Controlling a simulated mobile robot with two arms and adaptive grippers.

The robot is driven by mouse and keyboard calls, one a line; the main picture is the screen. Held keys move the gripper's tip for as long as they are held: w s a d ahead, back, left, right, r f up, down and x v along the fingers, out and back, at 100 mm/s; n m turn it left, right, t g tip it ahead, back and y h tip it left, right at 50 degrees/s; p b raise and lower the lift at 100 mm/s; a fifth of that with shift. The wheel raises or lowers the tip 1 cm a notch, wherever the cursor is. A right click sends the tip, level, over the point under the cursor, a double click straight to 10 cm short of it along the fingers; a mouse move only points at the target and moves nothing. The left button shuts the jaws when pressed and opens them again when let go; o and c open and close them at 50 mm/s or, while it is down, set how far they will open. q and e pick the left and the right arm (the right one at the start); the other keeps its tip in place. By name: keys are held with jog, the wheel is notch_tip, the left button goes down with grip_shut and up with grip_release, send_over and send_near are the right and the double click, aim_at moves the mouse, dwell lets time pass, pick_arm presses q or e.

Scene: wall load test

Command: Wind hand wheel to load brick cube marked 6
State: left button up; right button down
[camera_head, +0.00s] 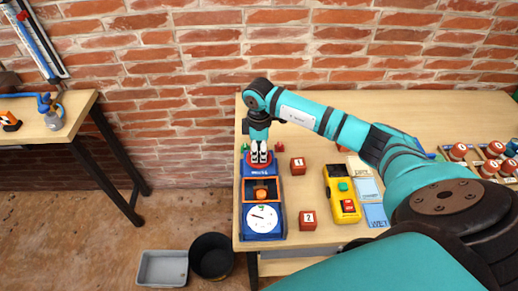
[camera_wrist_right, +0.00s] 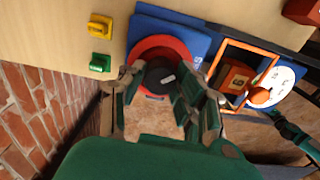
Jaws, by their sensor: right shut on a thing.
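The blue test rig (camera_head: 247,228) stands at the table's left edge, with a red hand wheel (camera_head: 259,167) at its far end. The wheel also shows in the right wrist view (camera_wrist_right: 158,44). My right gripper (camera_head: 260,153) points down and is shut on the wheel's dark middle. Its fingers hide part of the wheel. The brick cube marked 6 (camera_wrist_right: 235,78) sits inside the rig's orange-framed opening, beside an orange knob (camera_wrist_right: 260,95). A white round dial (camera_head: 262,218) with a thin needle is at the rig's near end. My left gripper is not in view.
Red cubes marked 1 (camera_head: 298,165) and "?" (camera_head: 307,220) lie right of the rig, near a yellow button box (camera_head: 342,194). Grey (camera_head: 162,268) and black (camera_head: 211,257) bins stand on the floor. A second table (camera_head: 40,132) is at left.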

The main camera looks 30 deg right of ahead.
aim_at(259, 151)
jog(key=shift+m, duration=0.3)
jog(key=c, duration=0.9)
grip_release()
jog(key=shift+c, duration=0.2)
jog(key=shift+r, duration=0.1)
notch_tip(259, 151, up, 12)
